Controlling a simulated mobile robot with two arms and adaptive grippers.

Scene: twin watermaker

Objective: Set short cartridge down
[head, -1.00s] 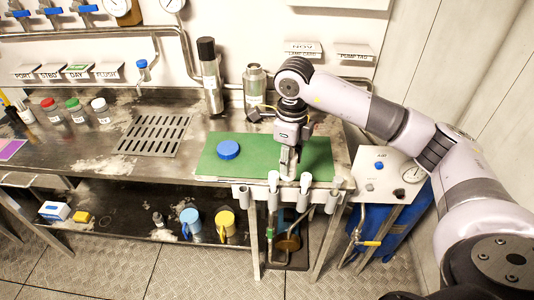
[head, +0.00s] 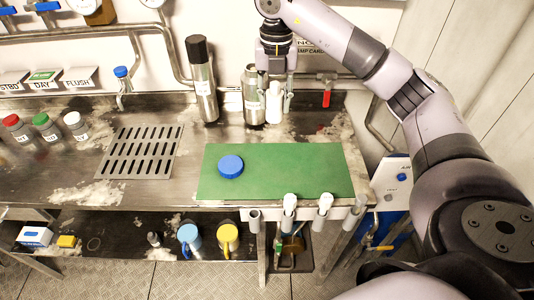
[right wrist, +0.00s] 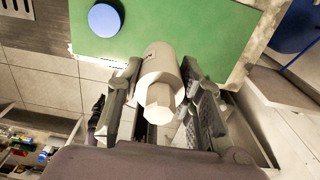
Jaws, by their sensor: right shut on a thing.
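My right gripper (head: 274,88) is shut on a white cylindrical cartridge (head: 273,104). The cartridge hangs upright below the gripper in the head view, just right of a steel canister (head: 254,98) in the picture. In the right wrist view the cartridge (right wrist: 160,85) sits between both fingers, its hexagonal end toward the camera, with the green mat (right wrist: 180,22) and floor well beyond it. The green mat (head: 290,170) lies on the counter with a round blue cap (head: 231,166) on its left part. My left gripper is not in view.
A front rack has several grey tube holders; two hold white pieces (head: 290,201) and (head: 326,201). A tall black-topped cylinder (head: 202,80) stands at the back. A slotted drain (head: 140,152) is left of the mat. Most of the mat is clear.

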